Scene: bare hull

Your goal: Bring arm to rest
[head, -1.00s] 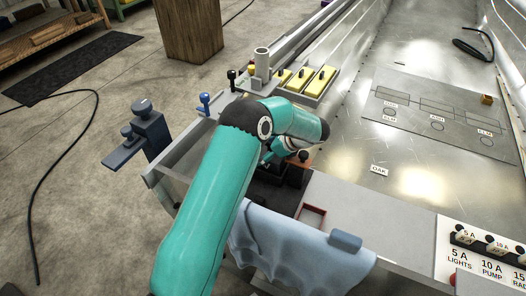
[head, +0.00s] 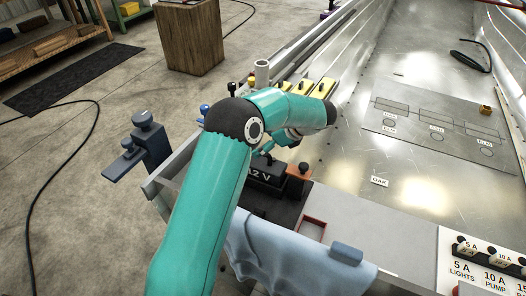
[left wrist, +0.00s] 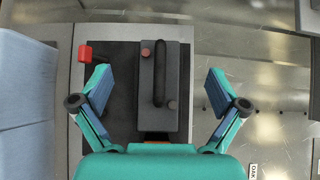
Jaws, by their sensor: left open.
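My left arm (head: 205,205) comes in from the lower left of the head view and bends to the right at its elbow. My right gripper is not in view.
Yellow blocks (head: 322,88) stand behind my forearm. A fuse panel (head: 485,262) is at lower right. The metal hull floor (head: 400,60) is mostly clear.

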